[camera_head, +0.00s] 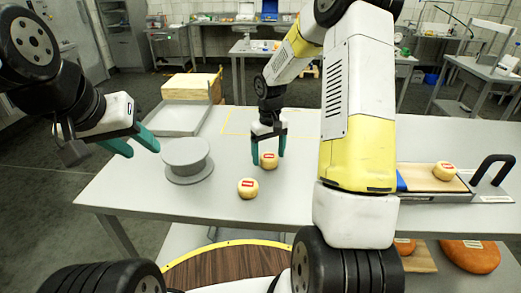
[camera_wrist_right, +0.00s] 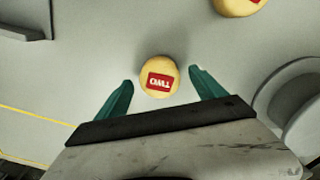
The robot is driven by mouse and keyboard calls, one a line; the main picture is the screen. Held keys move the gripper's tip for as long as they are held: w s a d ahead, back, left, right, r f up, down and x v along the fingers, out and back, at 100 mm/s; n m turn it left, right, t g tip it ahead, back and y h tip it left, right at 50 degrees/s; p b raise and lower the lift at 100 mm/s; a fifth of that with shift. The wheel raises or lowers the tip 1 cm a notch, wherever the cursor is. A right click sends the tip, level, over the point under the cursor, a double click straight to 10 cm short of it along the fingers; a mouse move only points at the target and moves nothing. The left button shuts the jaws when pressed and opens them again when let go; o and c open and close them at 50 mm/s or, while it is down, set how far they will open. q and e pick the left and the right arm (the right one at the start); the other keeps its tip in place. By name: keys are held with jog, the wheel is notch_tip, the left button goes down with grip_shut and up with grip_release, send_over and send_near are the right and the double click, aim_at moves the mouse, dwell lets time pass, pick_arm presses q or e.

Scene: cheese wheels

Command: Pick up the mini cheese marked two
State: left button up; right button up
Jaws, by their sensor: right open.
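The mini cheese marked two (camera_wrist_right: 159,75) is a small yellow wheel with a red label reading TWO. It sits on the grey table, and in the head view it shows (camera_head: 268,160) between the fingers of my right gripper (camera_head: 268,152). In the right wrist view my right gripper (camera_wrist_right: 160,95) is open, with one green finger on each side of the cheese and gaps between. The cheese lies toward the far end of the fingers. My left gripper (camera_head: 138,146) is open and empty at the left, near the grey round stand.
Another mini cheese (camera_head: 248,188) with a red label sits close by. A grey round stand (camera_head: 187,172) is left of it. A tray (camera_head: 172,122) lies behind. A board with a handle (camera_head: 425,184) bears a third mini cheese (camera_head: 444,170) at the right.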

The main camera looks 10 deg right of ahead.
jog(key=shift+f, duration=0.3)
jog(key=c, duration=1.6)
jog(key=shift+o, duration=0.2)
jog(key=shift+r, duration=0.1)
